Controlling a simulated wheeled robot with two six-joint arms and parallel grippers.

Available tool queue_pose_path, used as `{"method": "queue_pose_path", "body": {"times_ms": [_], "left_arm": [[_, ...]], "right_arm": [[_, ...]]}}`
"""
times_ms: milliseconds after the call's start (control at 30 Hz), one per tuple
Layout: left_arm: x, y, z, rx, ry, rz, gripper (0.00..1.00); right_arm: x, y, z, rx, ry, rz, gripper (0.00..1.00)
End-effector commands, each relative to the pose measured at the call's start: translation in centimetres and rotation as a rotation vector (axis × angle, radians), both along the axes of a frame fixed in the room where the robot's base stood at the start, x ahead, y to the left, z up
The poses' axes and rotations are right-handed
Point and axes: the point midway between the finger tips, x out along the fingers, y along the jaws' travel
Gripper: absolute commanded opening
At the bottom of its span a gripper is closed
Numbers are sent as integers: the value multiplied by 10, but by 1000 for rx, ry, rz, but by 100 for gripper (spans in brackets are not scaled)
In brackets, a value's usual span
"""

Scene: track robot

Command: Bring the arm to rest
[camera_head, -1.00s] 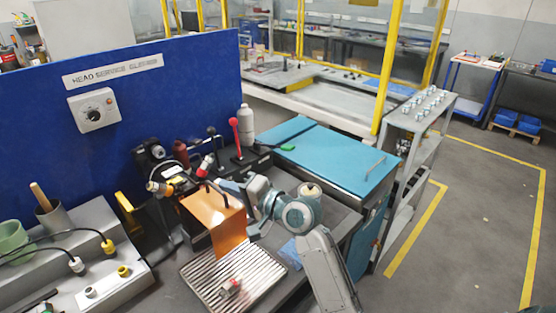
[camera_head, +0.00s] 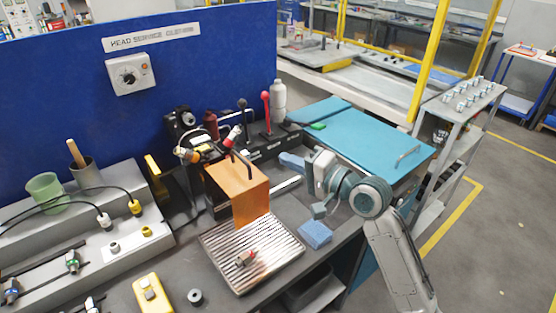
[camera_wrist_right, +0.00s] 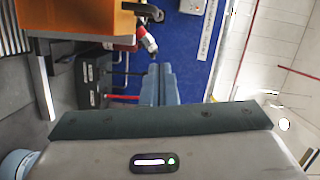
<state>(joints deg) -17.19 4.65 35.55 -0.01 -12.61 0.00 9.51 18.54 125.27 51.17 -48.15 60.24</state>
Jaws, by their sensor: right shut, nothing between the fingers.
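My right arm comes in from the lower right in the head view, with its wrist over the right part of the dark workbench (camera_head: 345,232). My right gripper (camera_head: 290,161) has bluish-grey fingers pointing left toward the blue panel, to the right of the orange cover (camera_head: 238,195). In the right wrist view the fingers (camera_wrist_right: 160,82) lie together, shut, with nothing between them. They point toward the blue panel (camera_wrist_right: 180,50). My left gripper is not in view.
A ribbed metal tray (camera_head: 215,250) holds a small metal part with red on it. A blue sponge (camera_head: 315,233) lies right of the tray. A red-knobbed lever (camera_head: 266,105) and a grey bottle (camera_head: 278,100) stand behind. A teal cabinet top (camera_head: 365,140) is largely clear.

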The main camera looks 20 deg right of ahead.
Motion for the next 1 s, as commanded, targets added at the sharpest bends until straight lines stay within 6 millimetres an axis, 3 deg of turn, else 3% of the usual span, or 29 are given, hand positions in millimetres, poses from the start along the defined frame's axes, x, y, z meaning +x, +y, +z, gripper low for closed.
{"method": "queue_pose_path", "body": {"times_ms": [167, 433, 533, 633, 733, 900, 1000], "left_arm": [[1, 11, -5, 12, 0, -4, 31], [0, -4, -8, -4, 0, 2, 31], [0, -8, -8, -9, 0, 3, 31], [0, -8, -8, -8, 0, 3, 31], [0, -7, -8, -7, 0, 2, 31], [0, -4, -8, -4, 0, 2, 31], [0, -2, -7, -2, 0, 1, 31]], "right_arm": [[-14, -10, -1, -4, 0, -1, 0], [-20, -14, 1, -1, -1, -1, 0], [-24, -12, -10, -40, 10, -5, 0], [-38, -10, -46, -174, 40, -17, 0], [-67, -11, -103, -407, 98, -17, 0], [-141, -23, -195, -849, 242, 56, 0], [-182, -33, -227, -1038, 321, 123, 0]]}}
